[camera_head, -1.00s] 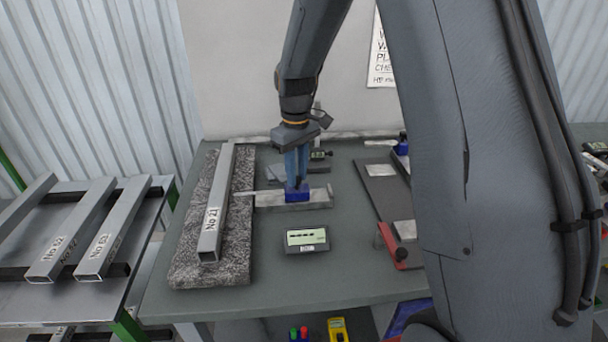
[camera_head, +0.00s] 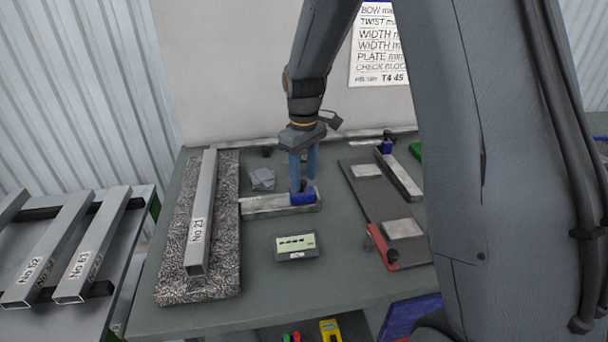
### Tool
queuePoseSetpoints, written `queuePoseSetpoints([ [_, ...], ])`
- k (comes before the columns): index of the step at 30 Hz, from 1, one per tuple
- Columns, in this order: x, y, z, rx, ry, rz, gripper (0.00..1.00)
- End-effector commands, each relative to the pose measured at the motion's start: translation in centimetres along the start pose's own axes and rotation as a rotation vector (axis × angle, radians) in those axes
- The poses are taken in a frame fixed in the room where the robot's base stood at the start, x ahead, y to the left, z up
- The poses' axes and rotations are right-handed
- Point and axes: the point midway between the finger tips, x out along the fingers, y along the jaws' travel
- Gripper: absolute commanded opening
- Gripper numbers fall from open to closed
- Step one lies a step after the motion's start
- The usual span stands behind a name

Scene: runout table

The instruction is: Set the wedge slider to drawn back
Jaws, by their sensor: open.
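The wedge slider is a blue block (camera_head: 303,196) on a grey metal rail (camera_head: 268,205), toward the rail's right end. The rail's left end is close to the speckled stone plate (camera_head: 225,225), which bears the square tube marked No 21 (camera_head: 203,205). No thin strip shows reaching left from the rail onto the plate. My gripper (camera_head: 303,180) points down at the blue block, its two blue fingers apart. The left finger overlaps the block in the picture and the right one is partly behind it; I cannot tell whether they touch it.
A gauge display (camera_head: 296,246) stands in front of the rail. A dark plate with a red end (camera_head: 382,247) lies to the right, beside another rail with a blue block (camera_head: 386,147). More tubes (camera_head: 85,250) lie on the left rack. The table front is clear.

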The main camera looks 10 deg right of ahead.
Motion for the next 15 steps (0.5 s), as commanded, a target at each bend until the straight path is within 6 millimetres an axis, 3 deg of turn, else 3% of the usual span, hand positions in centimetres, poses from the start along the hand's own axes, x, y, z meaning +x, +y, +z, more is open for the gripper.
queuePoseSetpoints([
  [7, -1.0, 0.0, -0.1, 0.000, 0.003, 0.001, 0.42],
  [15, -5.3, 0.1, 0.0, 0.003, 0.003, 0.002, 0.42],
])
